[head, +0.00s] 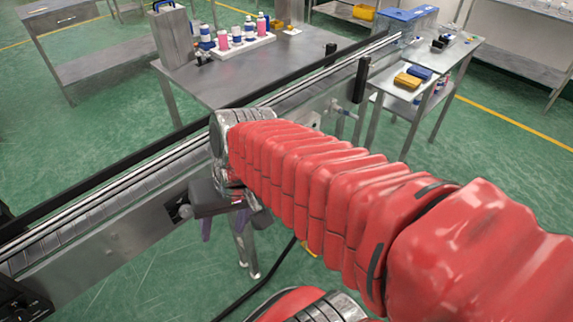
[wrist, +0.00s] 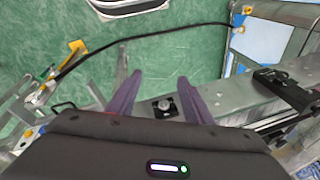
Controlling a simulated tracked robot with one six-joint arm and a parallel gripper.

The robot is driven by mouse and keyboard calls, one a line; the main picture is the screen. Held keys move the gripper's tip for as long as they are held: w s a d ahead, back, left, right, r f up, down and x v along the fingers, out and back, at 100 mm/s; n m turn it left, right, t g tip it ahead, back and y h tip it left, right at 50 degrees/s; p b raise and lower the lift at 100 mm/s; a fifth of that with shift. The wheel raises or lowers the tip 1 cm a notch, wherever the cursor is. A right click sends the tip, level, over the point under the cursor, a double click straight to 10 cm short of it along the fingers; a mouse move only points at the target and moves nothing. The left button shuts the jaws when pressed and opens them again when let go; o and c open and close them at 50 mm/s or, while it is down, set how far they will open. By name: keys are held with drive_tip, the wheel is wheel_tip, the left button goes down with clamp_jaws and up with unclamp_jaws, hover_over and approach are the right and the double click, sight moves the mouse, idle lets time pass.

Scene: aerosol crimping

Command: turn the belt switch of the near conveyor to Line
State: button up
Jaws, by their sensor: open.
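The near conveyor (head: 120,228) runs diagonally across the left of the head view. On its side plate is a small black switch plate with a silver knob (head: 181,211), which I take for the belt switch. In the wrist view the switch knob (wrist: 165,105) shows between my two purple fingers. My gripper (wrist: 160,76) is open, with a finger to either side of the knob; I cannot tell whether either touches it. In the head view my gripper (head: 224,234) hangs just right of the switch, partly hidden by my arm. The knob's markings are too small to read.
A black box (wrist: 280,88) sits on the conveyor's side at right in the wrist view. A dark cable (wrist: 110,45) crosses the green floor. A steel table (head: 215,85) with a white tray (head: 243,46) of bottles stands behind the conveyor. A side table (head: 425,70) stands at right.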

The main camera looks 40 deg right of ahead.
drive_tip(key=w+d+f+m+t+y, duration=0.4)
drive_tip(key=d+f+m+y, duration=0.15)
drive_tip(key=m, duration=0.35)
drive_tip(key=w+d+f+m+t+y, duration=0.35)
drive_tip(key=d+m, duration=0.35)
drive_tip(key=m, duration=0.3)
drive_tip(key=s+d+f+m+t+h, duration=0.1)
drive_tip(key=d+f+m+t+h, duration=0.1)
drive_tip(key=d, duration=0.4)
drive_tip(key=s+d+f+m+t+h, duration=0.2)
drive_tip(key=d+f+m+t+h, duration=0.1)
drive_tip(key=d+m, duration=0.3)
drive_tip(key=s+d+f+m+t+h, duration=0.2)
drive_tip(key=d+f+m+t+h, duration=0.1)
drive_tip(key=d+m+h, duration=0.2)
drive_tip(key=shift+s+d+f, duration=0.15)
drive_tip(key=shift+d, duration=0.9)
drive_tip(key=w, duration=1.3)
drive_tip(key=shift+w+a, duration=0.25)
drive_tip(key=shift+w, duration=0.15)
drive_tip(key=shift+c, duration=0.7)
